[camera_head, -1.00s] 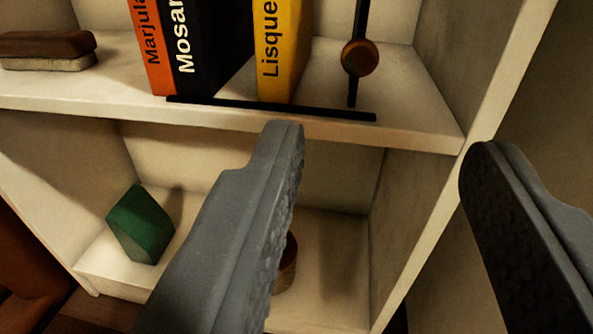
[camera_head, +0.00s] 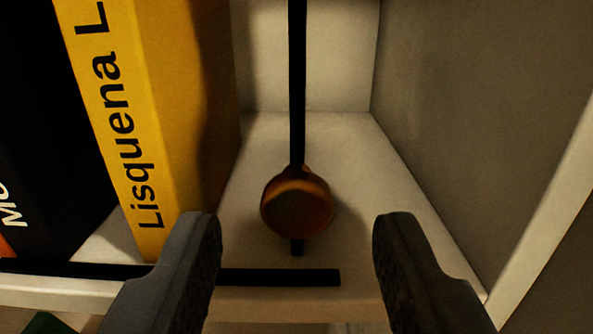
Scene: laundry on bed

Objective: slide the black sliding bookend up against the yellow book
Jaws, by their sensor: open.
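The black sliding bookend (camera_head: 298,90) is a thin upright bar with a round orange-brown knob (camera_head: 297,203) low on its front. It stands on the shelf to the right of the yellow book (camera_head: 160,120), with a clear gap between them. The yellow book stands upright, its spine lettering reading "Lisquena L". My gripper (camera_head: 297,245) is open, with one finger at the lower left and one at the lower right. The knob shows between the fingers and a little beyond their tips, and neither finger appears to touch it.
A black rail (camera_head: 280,277) runs along the shelf's front edge. A black book (camera_head: 45,130) stands left of the yellow one, with a sliver of orange beyond it. The cabinet's right side wall (camera_head: 450,130) is right of the bookend, with bare shelf between.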

